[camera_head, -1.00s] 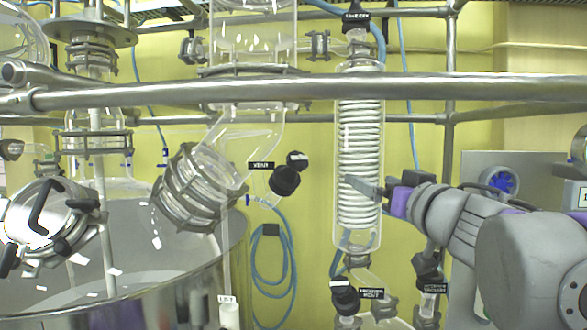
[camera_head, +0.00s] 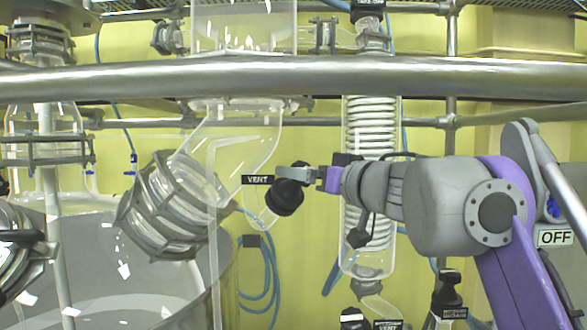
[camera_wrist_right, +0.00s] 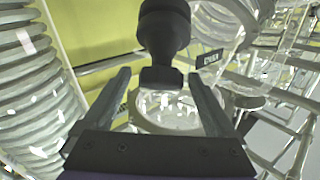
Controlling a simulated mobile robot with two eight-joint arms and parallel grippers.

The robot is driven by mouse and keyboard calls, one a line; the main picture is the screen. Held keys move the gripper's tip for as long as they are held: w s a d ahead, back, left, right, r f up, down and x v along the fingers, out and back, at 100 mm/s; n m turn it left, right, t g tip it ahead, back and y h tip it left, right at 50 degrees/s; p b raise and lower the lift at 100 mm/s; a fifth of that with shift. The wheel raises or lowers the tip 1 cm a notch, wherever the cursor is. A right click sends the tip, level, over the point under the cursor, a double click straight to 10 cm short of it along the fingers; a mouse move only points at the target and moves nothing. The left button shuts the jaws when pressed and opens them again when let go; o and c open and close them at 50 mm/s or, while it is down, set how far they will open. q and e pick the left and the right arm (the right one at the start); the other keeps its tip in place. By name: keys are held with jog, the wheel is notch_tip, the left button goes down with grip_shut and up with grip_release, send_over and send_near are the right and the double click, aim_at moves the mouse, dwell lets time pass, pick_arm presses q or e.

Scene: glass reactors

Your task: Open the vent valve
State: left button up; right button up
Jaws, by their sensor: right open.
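In the right wrist view the open jaws (camera_wrist_right: 163,84) stand on either side of the valve's black handle (camera_wrist_right: 160,76), with the rounded black body (camera_wrist_right: 165,28) beyond. I cannot tell whether a finger touches it. My left gripper is out of view.
A steel rail (camera_head: 300,77) crosses the head view above the valve. A glass coil condenser (camera_head: 368,250) stands behind my right arm. A clamped glass joint (camera_head: 165,210) is left of the valve, and blue hoses (camera_head: 270,265) hang below it.

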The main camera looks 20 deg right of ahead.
jog(key=shift+w+a, duration=0.2)
jog(key=shift+w, duration=0.75)
jog(key=shift+w+a, duration=0.2)
jog(key=shift+w, duration=0.7)
jog(key=shift+p, duration=0.3)
jog(key=c, duration=1.4)
